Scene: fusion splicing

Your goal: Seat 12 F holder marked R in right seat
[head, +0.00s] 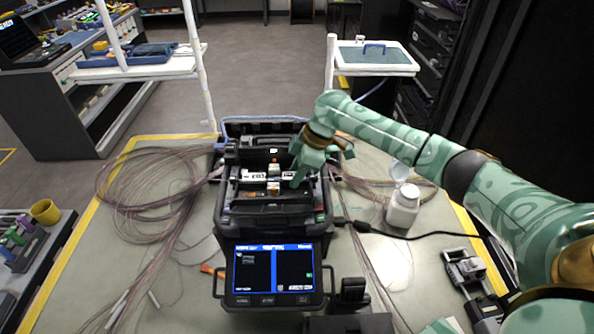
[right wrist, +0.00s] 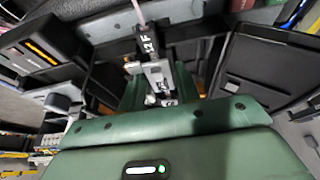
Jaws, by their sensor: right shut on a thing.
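The fusion splicer (head: 262,222) stands open on the table, its lit screen facing me. My right gripper (head: 298,178) reaches down into the right side of its work area. In the right wrist view, the gripper (right wrist: 160,92) is shut on a dark holder (right wrist: 148,42) marked 12 F, with a pale fibre ribbon leading away from it. A metal part shows between the green fingers. The R mark is not readable. The fingers hide the right seat in the head view, so I cannot tell whether the holder touches it. My left gripper is not in view.
A white bottle (head: 403,206) stands right of the splicer. Loose fibre coils (head: 140,195) spread over the left of the table. The raised lid (head: 262,127) is behind the work area.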

